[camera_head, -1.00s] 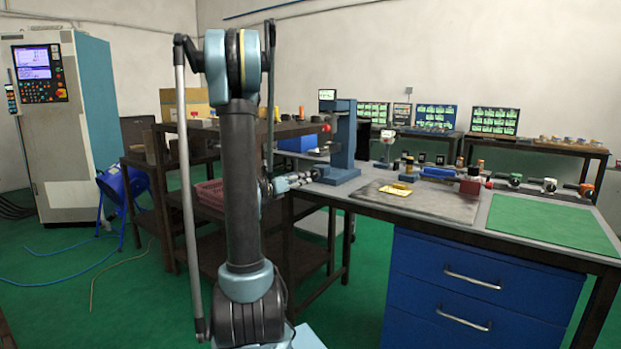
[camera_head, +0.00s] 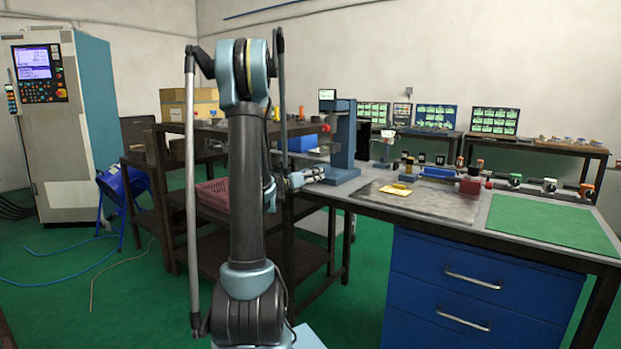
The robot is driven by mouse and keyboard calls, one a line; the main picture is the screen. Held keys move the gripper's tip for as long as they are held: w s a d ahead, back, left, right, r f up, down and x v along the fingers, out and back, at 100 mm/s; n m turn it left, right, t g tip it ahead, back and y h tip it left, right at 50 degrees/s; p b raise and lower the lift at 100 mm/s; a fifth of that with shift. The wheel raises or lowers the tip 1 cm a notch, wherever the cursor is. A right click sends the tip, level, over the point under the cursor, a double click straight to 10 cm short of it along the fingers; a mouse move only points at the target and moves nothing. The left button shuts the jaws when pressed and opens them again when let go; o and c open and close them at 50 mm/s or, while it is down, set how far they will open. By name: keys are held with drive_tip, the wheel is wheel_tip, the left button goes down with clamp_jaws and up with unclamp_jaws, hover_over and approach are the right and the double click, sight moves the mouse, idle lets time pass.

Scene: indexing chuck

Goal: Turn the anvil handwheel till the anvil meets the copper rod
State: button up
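A blue-grey C-shaped bench tester (camera_head: 342,140) with a small screen (camera_head: 327,94) on top stands at the left end of the workbench. My gripper (camera_head: 312,175) is at the left side of the tester's base, low down. The gripper is small in view, so I cannot tell whether its fingers are open or shut, or whether they touch the tester. The anvil handwheel is not clearly seen; it may be behind the fingers. The anvil and the copper rod are too small to make out.
The workbench (camera_head: 480,208) holds a yellow piece (camera_head: 395,189), a blue vise-like tool (camera_head: 440,174) and several small tools to the right. A dark shelf (camera_head: 200,160) with a red basket (camera_head: 213,194) stands left, behind my arm. The green mat (camera_head: 555,222) is bare.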

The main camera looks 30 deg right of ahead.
drive_tip(key=c, duration=0.7)
drive_tip(key=shift+m, duration=0.4)
drive_tip(key=m, duration=0.4)
drive_tip(key=shift+r, duration=0.1)
drive_tip(key=m+y, duration=0.1)
drive_tip(key=m, duration=0.4)
drive_tip(key=shift+s+m+t, duration=0.1)
drive_tip(key=shift+m+t, duration=0.2)
drive_tip(key=o, duration=1.1)
